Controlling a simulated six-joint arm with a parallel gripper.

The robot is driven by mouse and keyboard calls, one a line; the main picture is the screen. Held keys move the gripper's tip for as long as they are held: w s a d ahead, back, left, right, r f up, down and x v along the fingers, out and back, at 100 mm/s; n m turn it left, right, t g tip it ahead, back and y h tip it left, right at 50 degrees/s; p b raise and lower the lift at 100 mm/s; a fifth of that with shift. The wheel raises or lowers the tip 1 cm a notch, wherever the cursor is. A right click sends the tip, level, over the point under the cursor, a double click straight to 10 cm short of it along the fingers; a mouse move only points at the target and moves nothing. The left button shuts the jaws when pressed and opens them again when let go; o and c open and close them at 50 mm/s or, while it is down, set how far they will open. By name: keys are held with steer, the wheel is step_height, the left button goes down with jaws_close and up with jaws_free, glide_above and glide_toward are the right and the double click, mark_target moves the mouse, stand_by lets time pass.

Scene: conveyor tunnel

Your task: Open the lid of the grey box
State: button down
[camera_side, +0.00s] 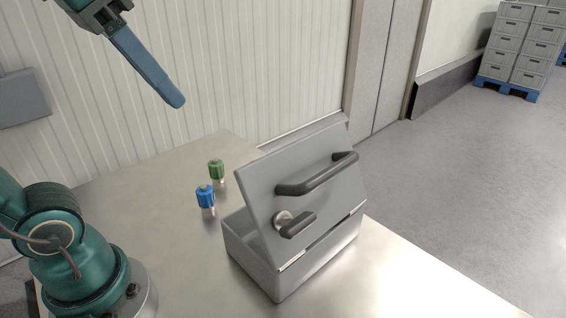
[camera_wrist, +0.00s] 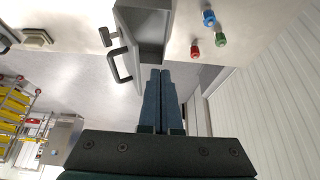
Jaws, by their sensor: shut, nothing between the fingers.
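The grey box (camera_side: 270,275) stands on the metal table. Its lid (camera_side: 262,197) is raised and tilted, with the box open under it on the left. The lid's outer face carries a long dark handle (camera_side: 318,176) and a shorter dark lever (camera_side: 300,226) on a round metal mount. The wrist view shows the box (camera_wrist: 152,22) at top centre, with the handle (camera_wrist: 118,64) beside it. My gripper (camera_side: 176,100) is above the table, left of and higher than the lid, apart from it. Its fingers (camera_wrist: 160,72) are together and empty.
A blue knob (camera_side: 205,196) and a green knob (camera_side: 216,169) stand on the table (camera_side: 150,190) left of the box. The wrist view also shows a red knob (camera_wrist: 195,51). A ribbed wall (camera_side: 260,70) is behind. Stacked crates (camera_side: 520,45) stand far off.

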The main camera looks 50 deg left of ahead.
mark_target(314, 148)
steer(key=w+d+r+m+g+h, duration=0.1)
steer(key=w+d+h, duration=0.15)
steer(key=w, duration=0.35)
steer(key=w+d+r+h, duration=0.1)
steer(key=w+h, duration=0.2)
steer(key=w, duration=0.3)
steer(key=x, duration=0.4)
steer(key=s+a+f+x, duration=0.1)
steer(key=x, duration=0.8)
steer(key=shift+s+f, duration=0.25)
steer(key=shift+f, duration=0.4)
steer(key=shift+d+r, duration=0.1)
steer(key=shift+d, duration=0.05)
